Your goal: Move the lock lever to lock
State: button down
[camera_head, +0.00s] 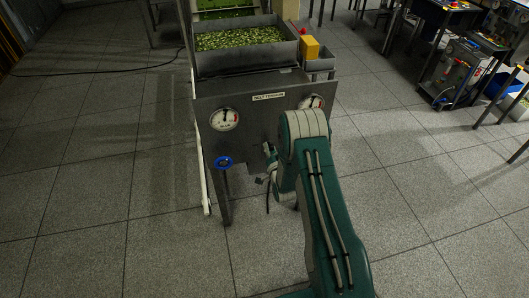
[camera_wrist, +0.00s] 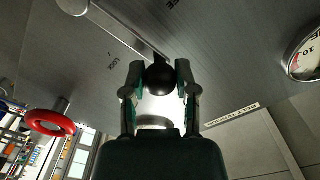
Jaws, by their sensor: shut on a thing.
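In the wrist view the lock lever is a pale metal bar (camera_wrist: 118,33) running from a round pivot at the upper left to a black ball knob (camera_wrist: 160,80). My gripper (camera_wrist: 159,72) has its two fingers closed on either side of the knob. In the head view my gripper (camera_head: 270,165) is at the front of the panel, largely hidden by my arm, and the lever cannot be made out.
Two dials (camera_head: 224,119) and a blue handwheel (camera_head: 224,162) are on the panel. A red handwheel (camera_wrist: 50,122) shows in the wrist view. A tray of green pieces (camera_head: 240,39) and a yellow block (camera_head: 309,47) are above.

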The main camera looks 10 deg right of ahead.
jog(key=d+m, duration=0.2)
jog(key=m, duration=0.1)
jog(key=d+m, duration=0.1)
jog(key=shift+d+f+m, duration=0.25)
jog(key=shift+d+m, duration=0.05)
jog(key=m, duration=0.1)
jog(key=d+f+m, duration=0.1)
jog(key=d+m, duration=0.1)
jog(key=m, duration=0.1)
jog(key=shift+d+f, duration=0.25)
jog(key=shift+f, duration=0.1)
jog(key=shift+c, duration=1.9)
grip_release()
jog(key=shift+d, duration=0.1)
jog(key=shift+s, duration=0.1)
jog(key=s, duration=1.1)
jog(key=shift+s, duration=0.35)
